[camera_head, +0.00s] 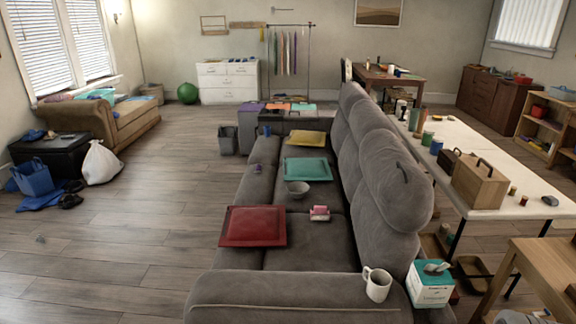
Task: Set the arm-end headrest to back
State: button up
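A long grey sofa (330,238) runs away from me through the middle of the view, its seats facing left and its back on the right. The headrest at its near arm end (398,182) is a bulky rounded grey cushion on top of the backrest, with a small dark loop or slot on its upper right side. It stands upright above the backrest; I cannot tell its exact tilt. More headrests (362,122) line up behind it toward the far end. My gripper is not in view.
A white mug (377,284) stands on the near armrest, beside a tissue box (430,284). A white table (480,165) stands close behind the sofa. The left floor (120,220) is largely open.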

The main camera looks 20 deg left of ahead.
aim_at(403, 193)
jog(key=u, duration=1.35)
jog(key=i, duration=1)
